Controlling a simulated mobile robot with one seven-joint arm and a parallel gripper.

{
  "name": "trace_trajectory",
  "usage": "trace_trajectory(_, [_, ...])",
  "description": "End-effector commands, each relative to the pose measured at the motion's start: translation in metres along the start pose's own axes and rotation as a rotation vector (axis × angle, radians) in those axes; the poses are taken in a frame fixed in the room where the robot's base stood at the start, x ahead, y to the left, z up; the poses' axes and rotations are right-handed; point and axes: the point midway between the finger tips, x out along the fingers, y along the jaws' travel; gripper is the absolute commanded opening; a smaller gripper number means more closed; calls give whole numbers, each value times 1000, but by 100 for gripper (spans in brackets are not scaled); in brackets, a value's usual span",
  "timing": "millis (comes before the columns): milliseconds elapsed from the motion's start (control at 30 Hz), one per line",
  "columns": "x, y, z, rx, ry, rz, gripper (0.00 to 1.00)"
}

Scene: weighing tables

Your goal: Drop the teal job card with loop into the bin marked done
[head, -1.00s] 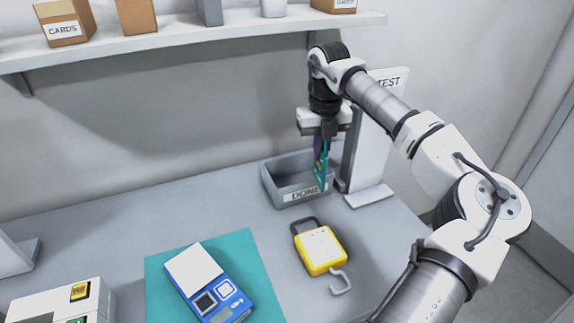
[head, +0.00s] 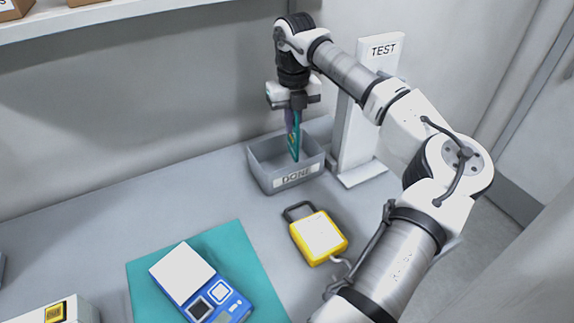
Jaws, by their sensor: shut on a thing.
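The teal job card (head: 295,143) hangs down from my gripper (head: 293,108), seen nearly edge-on. A purplish strip, perhaps its loop, shows beside it at the fingers. My gripper is shut on the card and points downward. The grey open bin marked DONE (head: 297,178) stands on the table near the back wall. The card is over the bin's opening in the picture, its lower end at about the height of the rim. Whether the lower end is below the rim I cannot tell for sure.
A yellow hanging scale (head: 319,237) with a hook lies in front of the bin. A blue scale (head: 203,285) sits on a teal mat (head: 140,282). A shelf (head: 110,14) runs along the back wall.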

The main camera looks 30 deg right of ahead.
Motion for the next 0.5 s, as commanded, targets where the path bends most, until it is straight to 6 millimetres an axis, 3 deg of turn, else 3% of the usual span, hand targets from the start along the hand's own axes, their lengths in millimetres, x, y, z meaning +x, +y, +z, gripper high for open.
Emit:
trace_trajectory(33, [11,0,0,0,0,1,0])
trace_trajectory(200, [27,0,0,1,0,0,0])
trace_trajectory(500, [29,0,0,0,0,0,0])
